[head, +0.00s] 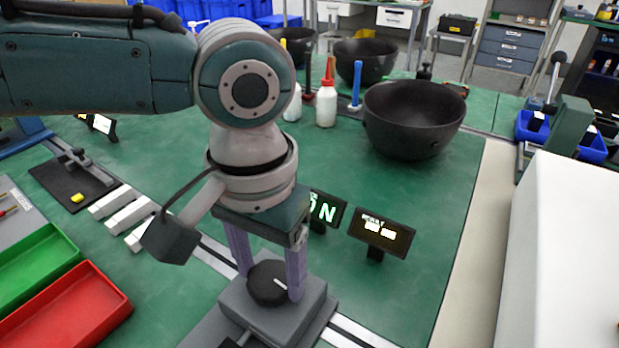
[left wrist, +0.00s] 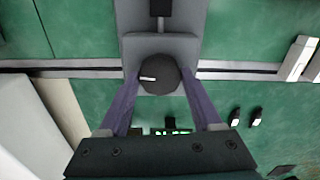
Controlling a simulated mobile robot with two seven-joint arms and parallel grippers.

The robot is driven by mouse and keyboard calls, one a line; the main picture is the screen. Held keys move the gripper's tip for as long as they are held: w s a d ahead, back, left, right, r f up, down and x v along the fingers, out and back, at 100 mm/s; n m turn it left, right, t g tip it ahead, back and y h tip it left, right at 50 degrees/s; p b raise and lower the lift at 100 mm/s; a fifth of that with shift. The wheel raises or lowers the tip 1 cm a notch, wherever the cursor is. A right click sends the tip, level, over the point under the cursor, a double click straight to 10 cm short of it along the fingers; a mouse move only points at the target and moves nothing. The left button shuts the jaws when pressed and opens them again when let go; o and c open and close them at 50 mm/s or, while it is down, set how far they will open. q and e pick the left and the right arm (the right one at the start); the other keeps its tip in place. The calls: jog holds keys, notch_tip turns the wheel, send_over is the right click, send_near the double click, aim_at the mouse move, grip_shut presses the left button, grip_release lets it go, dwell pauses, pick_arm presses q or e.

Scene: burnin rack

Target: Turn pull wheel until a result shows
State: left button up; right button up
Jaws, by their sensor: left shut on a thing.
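The pull wheel (head: 267,284) is a round black knob with a white mark, on top of a grey block (head: 232,300). My left gripper (head: 270,285) comes down from above, with its two purple fingers on opposite sides of the wheel, shut on it. In the left wrist view the wheel (left wrist: 158,75) sits between the fingertips, and its white mark points left. Another display (head: 325,211), partly hidden by my gripper, shows green letters ending in N. My right gripper is out of view.
Black bowls (head: 414,115), a white bottle (head: 326,108) and a blue-handled tool (head: 357,85) stand behind. Red (head: 75,312) and green (head: 40,268) trays and white bars (head: 127,209) lie at left. The green mat right of the displays is clear.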

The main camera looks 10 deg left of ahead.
pick_arm(q)
jog(key=shift+c, duration=1.2)
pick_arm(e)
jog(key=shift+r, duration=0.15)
pick_arm(q)
jog(key=shift+r+m+p, duration=0.1)
jog(key=shift+m+p, duration=0.75)
jog(key=shift+m, duration=0.45)
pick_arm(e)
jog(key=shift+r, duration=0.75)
pick_arm(q)
jog(key=m+p, duration=0.1)
jog(key=m, duration=0.2)
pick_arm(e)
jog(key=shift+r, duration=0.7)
pick_arm(q)
jog(key=m+p, duration=0.1)
jog(key=m, duration=0.4)
jog(key=shift+m+p, duration=0.35)
jog(key=shift+m, duration=1.85)
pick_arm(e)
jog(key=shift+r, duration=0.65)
